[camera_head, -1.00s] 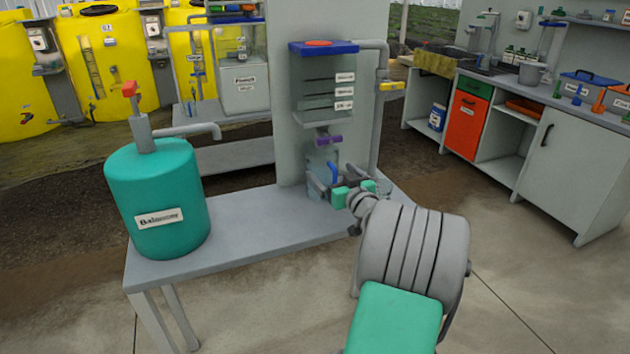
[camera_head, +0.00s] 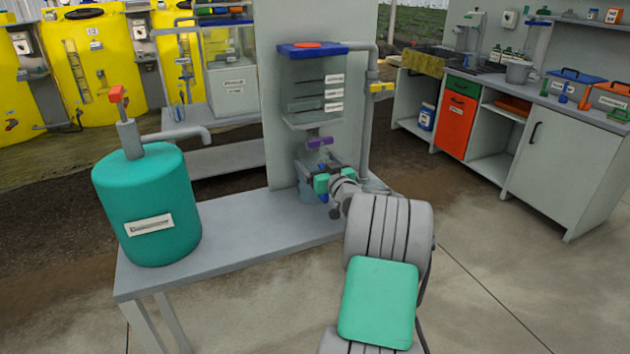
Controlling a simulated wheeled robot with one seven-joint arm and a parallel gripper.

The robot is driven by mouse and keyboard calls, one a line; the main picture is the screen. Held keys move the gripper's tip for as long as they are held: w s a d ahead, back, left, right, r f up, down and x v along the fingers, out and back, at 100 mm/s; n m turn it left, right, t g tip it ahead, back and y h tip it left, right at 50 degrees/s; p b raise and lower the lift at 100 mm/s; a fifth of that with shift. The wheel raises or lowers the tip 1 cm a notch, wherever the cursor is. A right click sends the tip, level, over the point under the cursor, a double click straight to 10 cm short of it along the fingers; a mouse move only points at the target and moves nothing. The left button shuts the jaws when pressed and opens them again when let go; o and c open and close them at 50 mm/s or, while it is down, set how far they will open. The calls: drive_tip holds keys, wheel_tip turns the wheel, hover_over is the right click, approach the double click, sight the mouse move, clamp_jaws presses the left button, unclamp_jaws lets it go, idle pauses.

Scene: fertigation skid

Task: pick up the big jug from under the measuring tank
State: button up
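The clear measuring tank (camera_head: 308,100) with a blue rim and an orange cap stands against the grey panel, with a purple valve handle (camera_head: 320,142) below it. Under the valve, on the bench, is a see-through bluish jug (camera_head: 308,192), mostly hidden behind my gripper. My gripper (camera_head: 318,180), with grey jaws and green parts, is right at the jug, just below the valve. It is small and overlaps the jug, so I cannot tell whether its fingers are closed on the handle or apart.
A teal pump drum (camera_head: 150,205) stands on the left of the grey bench (camera_head: 225,222). A grey pipe (camera_head: 370,125) with a yellow handle (camera_head: 382,87) runs down right of the tank. Open floor lies to the right, before the cabinets (camera_head: 550,165).

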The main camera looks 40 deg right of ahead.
drive_tip(key=c, duration=1.5)
drive_tip(key=shift+r, duration=0.15)
